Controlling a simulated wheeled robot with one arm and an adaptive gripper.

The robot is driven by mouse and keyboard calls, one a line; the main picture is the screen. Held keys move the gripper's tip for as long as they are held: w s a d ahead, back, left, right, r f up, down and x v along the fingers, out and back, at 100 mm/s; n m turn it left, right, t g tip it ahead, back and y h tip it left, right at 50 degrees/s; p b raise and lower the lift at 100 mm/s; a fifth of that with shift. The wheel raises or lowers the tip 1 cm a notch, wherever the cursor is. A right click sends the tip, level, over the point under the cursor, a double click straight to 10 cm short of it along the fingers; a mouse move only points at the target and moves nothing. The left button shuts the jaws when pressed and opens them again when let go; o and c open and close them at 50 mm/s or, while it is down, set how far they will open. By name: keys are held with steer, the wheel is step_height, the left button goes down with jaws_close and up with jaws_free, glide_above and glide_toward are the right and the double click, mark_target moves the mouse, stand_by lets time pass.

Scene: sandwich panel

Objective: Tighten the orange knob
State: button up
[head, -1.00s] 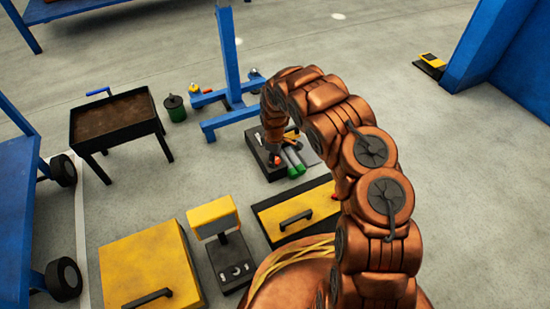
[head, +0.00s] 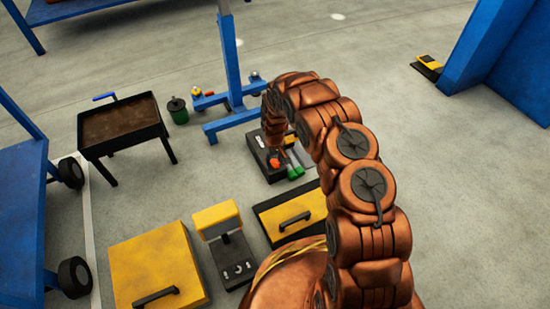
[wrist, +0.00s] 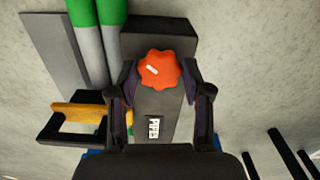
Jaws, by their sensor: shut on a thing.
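The orange knob (wrist: 160,69) is a lobed disc with a short white mark on its face, on top of a dark block (wrist: 153,101) with a white label. In the wrist view my gripper (wrist: 159,71) has one finger on each side of the knob, closed on its rim. The knob also shows in the head view (head: 275,163) as a small orange spot under the end of my arm. My fingers are too small to make out there.
Two grey tubes with green ends (wrist: 97,35) and a yellow-handled part (wrist: 78,113) lie beside the block. A yellow-lidded case (head: 290,213) is in front of it. A blue stand (head: 230,60) rises behind. Open floor lies to the right.

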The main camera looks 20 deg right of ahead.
steer(key=m+p, duration=0.1)
steer(key=m, duration=0.2)
steer(key=shift+r+m+p, duration=0.1)
steer(key=shift+m+p, duration=0.3)
steer(key=m+p, duration=0.2)
steer(key=m, duration=0.1)
steer(key=shift+s+m, duration=0.1)
steer(key=shift+m, duration=0.2)
steer(key=m+p, duration=0.4)
steer(key=shift+r+m, duration=0.15)
steer(key=shift+m, duration=0.15)
steer(key=shift+m+p, duration=0.9)
steer(key=shift+p, duration=0.05)
steer(key=shift+m+p, duration=0.8)
steer(key=shift+m, duration=0.1)
steer(key=shift+d+m+p, duration=0.1)
steer(key=shift+m+p, duration=0.6)
steer(key=shift+m, duration=0.2)
steer(key=shift+m+p, duration=0.5)
steer(key=shift+m, duration=0.4)
steer(key=shift+f+m+p, duration=0.2)
steer(key=shift+m+p, duration=0.1)
steer(key=shift+m, duration=0.6)
steer(key=m, duration=0.2)
steer(key=shift+m, duration=0.3)
steer(key=m, duration=0.4)
steer(key=shift+f, duration=0.1)
steer(key=shift+m, duration=0.4)
